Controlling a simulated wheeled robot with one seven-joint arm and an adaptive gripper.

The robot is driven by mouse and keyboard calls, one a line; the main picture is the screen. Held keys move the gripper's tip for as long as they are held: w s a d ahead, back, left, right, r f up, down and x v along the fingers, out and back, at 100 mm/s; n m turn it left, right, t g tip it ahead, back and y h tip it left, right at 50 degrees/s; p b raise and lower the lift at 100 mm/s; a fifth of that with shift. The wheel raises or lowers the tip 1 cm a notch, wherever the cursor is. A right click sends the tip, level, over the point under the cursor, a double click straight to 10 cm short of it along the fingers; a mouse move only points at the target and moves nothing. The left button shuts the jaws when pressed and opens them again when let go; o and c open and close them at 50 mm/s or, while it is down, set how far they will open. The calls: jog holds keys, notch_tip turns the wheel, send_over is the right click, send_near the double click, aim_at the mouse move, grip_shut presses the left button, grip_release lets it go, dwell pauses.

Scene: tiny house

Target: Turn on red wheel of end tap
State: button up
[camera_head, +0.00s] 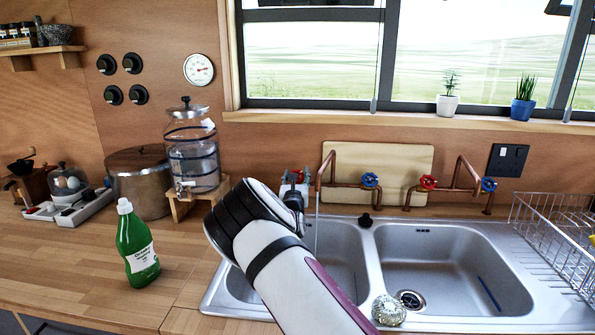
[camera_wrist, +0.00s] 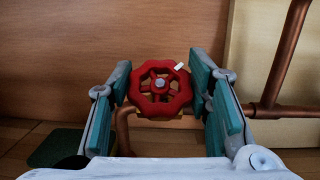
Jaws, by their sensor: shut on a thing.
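The red wheel (camera_wrist: 160,90) of the left end tap sits between the two finger pads of my gripper (camera_wrist: 161,80) in the wrist view. The pads touch or nearly touch its rim on both sides. A small white mark shows on the wheel's upper right. In the head view, my gripper (camera_head: 295,190) is at the left end of the copper pipes, and the red wheel (camera_head: 299,175) is mostly hidden behind it. A thin pale stream (camera_head: 317,235) hangs below the left spout into the left basin.
A blue wheel (camera_head: 370,180) is on the same tap. A second tap has a red wheel (camera_head: 428,182) and a blue wheel (camera_head: 488,184). The glass dispenser (camera_head: 191,155) stands left of my gripper. The green bottle (camera_head: 137,245) is on the counter. A cutting board (camera_head: 400,155) leans behind the pipes.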

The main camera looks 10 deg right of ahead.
jog(key=shift+n+y+p, duration=0.3)
jog(key=shift+n+y, duration=0.1)
jog(key=shift+y, duration=0.1)
jog(key=o, duration=1.2)
jog(key=v, duration=1.2)
jog(key=shift+f, duration=0.1)
